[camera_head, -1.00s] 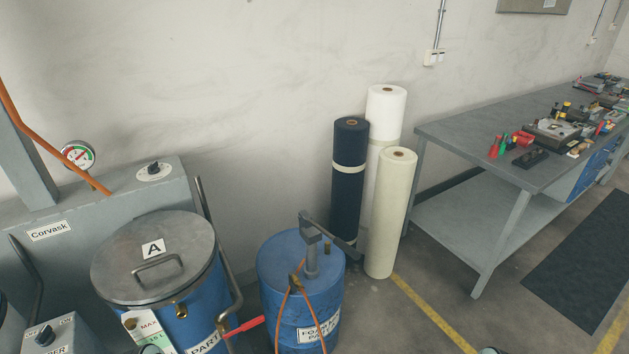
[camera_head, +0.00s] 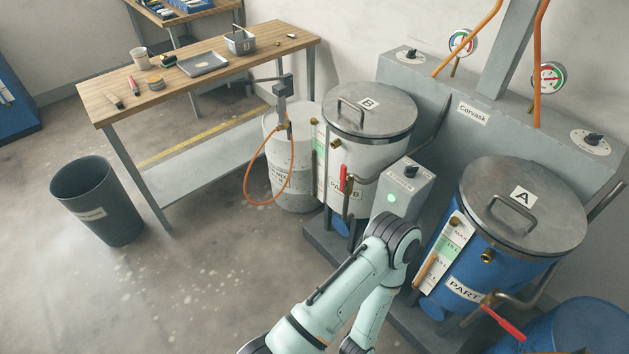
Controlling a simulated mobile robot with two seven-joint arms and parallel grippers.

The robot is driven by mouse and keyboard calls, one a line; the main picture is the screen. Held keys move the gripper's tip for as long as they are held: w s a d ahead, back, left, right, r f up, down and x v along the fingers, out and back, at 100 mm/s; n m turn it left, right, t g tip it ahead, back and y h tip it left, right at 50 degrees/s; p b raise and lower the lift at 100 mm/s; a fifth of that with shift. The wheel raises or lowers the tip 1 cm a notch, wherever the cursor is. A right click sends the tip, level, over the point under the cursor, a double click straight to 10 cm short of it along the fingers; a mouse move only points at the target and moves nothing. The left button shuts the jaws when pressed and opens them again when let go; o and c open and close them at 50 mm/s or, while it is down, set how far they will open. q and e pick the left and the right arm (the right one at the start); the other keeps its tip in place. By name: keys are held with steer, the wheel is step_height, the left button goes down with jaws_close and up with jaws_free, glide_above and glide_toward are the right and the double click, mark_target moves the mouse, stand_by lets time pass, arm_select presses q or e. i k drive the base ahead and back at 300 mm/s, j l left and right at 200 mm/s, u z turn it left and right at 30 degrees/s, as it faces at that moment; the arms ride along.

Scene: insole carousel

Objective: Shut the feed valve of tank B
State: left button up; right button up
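Tank B (camera_head: 341,152) is a white drum with a grey lid (camera_head: 369,108) marked B, standing left of the machine's column. Neither gripper shows.
A grey control box (camera_head: 402,190) with a lit green button stands between the tanks. A whitish drum (camera_head: 290,185) with a pump and orange hose stands left of tank B. A wooden bench (camera_head: 125,80) and grey bin (camera_head: 98,200) are at the left. The floor in front is open.

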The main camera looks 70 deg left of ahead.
mark_target(343, 168)
steer(key=l+u, duration=0.15)
steer(key=u, duration=2.05)
steer(key=j, duration=0.1)
